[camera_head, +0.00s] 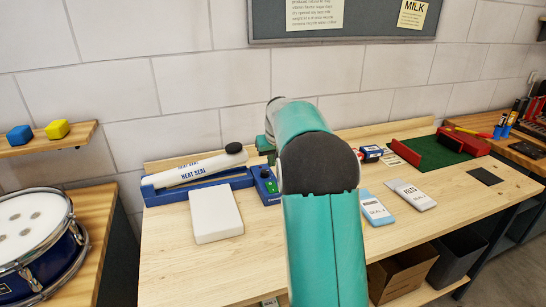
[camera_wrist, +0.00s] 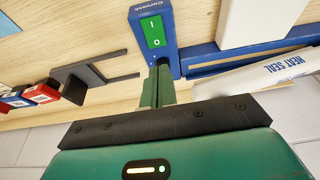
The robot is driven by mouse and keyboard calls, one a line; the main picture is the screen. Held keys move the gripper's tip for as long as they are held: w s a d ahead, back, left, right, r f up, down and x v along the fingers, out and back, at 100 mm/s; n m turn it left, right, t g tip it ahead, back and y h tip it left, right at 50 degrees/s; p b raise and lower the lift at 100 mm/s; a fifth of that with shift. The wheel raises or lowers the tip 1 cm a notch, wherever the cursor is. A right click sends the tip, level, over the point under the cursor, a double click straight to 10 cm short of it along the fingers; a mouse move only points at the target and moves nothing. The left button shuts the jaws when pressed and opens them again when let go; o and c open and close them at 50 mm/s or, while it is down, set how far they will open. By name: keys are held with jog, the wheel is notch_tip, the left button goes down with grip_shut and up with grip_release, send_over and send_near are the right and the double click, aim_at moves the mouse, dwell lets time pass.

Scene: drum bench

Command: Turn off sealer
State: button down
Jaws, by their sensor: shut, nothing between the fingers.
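The heat sealer has a blue base (camera_head: 240,179) and a white arm marked HEAT SEAL (camera_head: 195,172) with a black knob. It stands at the back left of the bench. Its blue switch box (camera_head: 261,174) is at its right end. In the wrist view the box (camera_wrist: 168,60) carries a green rocker (camera_wrist: 153,31) marked I and O; which side is pressed I cannot tell. My gripper (camera_wrist: 158,72) is shut and empty, its fingertips at the box's near end, close to the O side. Whether they touch it is unclear.
A white block (camera_head: 215,215) lies in front of the sealer. Light blue (camera_head: 376,208) and grey packets (camera_head: 411,195) lie right of my arm. A dark bracket (camera_wrist: 90,77) stands near my gripper. The bench front is clear; a blue drum (camera_head: 38,245) is at left.

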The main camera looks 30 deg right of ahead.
aim_at(269, 184)
jog(key=x, duration=0.9)
jog(key=shift+s+a+f, duration=0.15)
jog(key=shift+s+f, duration=0.05)
jog(key=shift+s, duration=0.15)
jog(key=shift+w+f, duration=0.15)
jog(key=shift+f, duration=0.15)
jog(key=shift+s+a, duration=0.15)
jog(key=shift+s, duration=0.7)
jog(key=shift+r, duration=0.1)
